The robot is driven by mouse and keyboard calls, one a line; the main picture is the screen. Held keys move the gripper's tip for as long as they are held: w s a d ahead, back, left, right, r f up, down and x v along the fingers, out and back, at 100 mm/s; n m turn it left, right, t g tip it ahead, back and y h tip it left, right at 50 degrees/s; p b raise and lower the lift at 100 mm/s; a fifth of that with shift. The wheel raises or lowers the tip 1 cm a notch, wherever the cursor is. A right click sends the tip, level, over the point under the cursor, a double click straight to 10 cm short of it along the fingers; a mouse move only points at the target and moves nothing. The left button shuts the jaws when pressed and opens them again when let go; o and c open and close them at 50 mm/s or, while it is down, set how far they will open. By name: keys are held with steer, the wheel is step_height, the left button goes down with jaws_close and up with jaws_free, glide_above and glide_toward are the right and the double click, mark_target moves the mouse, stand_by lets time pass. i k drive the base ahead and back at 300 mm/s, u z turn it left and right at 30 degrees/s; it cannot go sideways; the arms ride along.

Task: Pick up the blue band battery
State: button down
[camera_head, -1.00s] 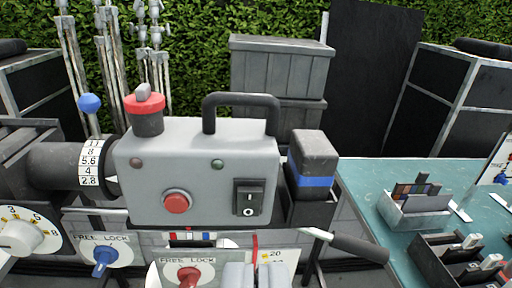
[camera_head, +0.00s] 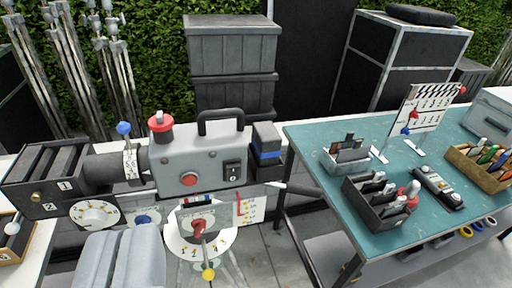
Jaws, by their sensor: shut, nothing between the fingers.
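The blue band battery (camera_head: 266,137) is a dark grey block with a blue stripe around its lower part. It sits upright at the right end of the grey camera body (camera_head: 203,160), beside the black switch. Its lower end is hidden, and I cannot tell how it is held there. My gripper (camera_head: 122,250) shows at the lower left, with its two grey fingers side by side, shut and empty. It is in front of the camera, lower and to the left of the battery, and apart from it in the picture.
A teal table (camera_head: 310,140) at the right carries a black tray (camera_head: 375,207), a grey bin (camera_head: 345,157) and a wooden tray (camera_head: 480,168). Grey crates (camera_head: 233,65) stand behind.

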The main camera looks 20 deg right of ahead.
mark_target(267, 142)
steer(key=z, duration=0.05)
steer(key=i, duration=0.95)
steer(key=z, duration=1.1)
